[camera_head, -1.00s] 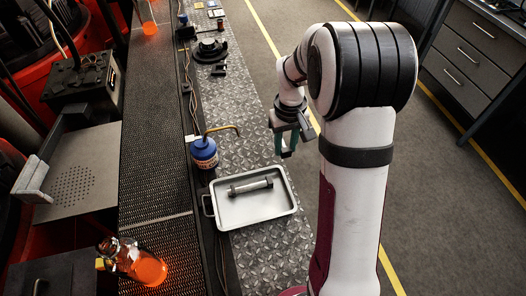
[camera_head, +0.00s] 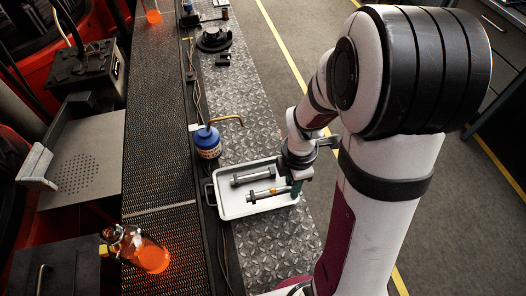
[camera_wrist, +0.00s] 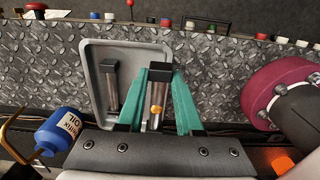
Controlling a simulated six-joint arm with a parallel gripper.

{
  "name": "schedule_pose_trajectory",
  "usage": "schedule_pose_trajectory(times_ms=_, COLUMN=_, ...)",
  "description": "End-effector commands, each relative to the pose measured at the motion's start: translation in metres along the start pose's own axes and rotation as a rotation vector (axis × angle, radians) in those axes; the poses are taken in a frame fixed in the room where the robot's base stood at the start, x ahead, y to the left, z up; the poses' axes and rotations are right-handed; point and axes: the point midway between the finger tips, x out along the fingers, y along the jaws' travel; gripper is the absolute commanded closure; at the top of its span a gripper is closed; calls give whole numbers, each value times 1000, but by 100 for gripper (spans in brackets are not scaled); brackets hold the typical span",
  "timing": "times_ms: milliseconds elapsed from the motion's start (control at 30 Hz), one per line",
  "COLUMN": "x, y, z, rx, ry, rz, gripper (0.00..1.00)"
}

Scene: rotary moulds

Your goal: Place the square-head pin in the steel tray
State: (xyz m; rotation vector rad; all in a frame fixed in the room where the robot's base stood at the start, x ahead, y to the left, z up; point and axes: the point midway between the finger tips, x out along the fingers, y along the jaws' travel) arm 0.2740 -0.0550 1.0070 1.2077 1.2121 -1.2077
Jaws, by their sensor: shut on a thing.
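The steel tray (camera_head: 226,213) is a shallow pale pan on the tread-plate bench; its rim also shows in the wrist view (camera_wrist: 92,50). One grey pin (camera_head: 252,176) lies in it, seen too in the wrist view (camera_wrist: 112,88). My gripper (camera_head: 296,187) is at the tray's right side, its green fingers (camera_wrist: 160,74) shut on the square-head pin (camera_head: 266,194).
A blue oil can (camera_head: 207,143) with a brass spout stands just behind the tray, also in the wrist view (camera_wrist: 60,132). A glass bottle with orange glow (camera_head: 150,256) stands at the lower left. Black parts (camera_head: 214,40) lie farther back. The bench between is clear.

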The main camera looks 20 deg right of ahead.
Motion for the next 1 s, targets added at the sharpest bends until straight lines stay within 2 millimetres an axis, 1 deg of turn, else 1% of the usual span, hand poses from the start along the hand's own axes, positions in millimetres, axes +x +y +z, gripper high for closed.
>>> schedule_pose_trajectory(times_ms=33, x=8, y=8, z=-11, rx=-7, ry=0, rz=-3, gripper=100)
schedule_pose_trajectory(times_ms=133, x=19, y=19, z=-26, rx=-3, ry=0, rz=-1, gripper=100)
schedule_pose_trajectory(times_ms=233, x=29, y=23, z=-33, rx=0, ry=-1, rz=-2, gripper=100)
schedule_pose_trajectory(times_ms=300, x=45, y=23, z=-33, rx=3, ry=0, rz=-4, gripper=100)
schedule_pose_trajectory(times_ms=400, x=61, y=24, z=-33, rx=2, ry=-1, rz=-1, gripper=100)
schedule_pose_trajectory(times_ms=467, x=65, y=24, z=-33, rx=3, ry=0, rz=0, gripper=100)
schedule_pose_trajectory(times_ms=767, x=66, y=25, z=-32, rx=3, ry=-1, rz=2, gripper=100)
schedule_pose_trajectory(times_ms=800, x=67, y=24, z=-32, rx=3, ry=-1, rz=2, gripper=64)
schedule_pose_trajectory(times_ms=867, x=67, y=24, z=-32, rx=3, ry=-1, rz=2, gripper=53)
schedule_pose_trajectory(times_ms=1000, x=67, y=24, z=-32, rx=3, ry=-1, rz=2, gripper=53)
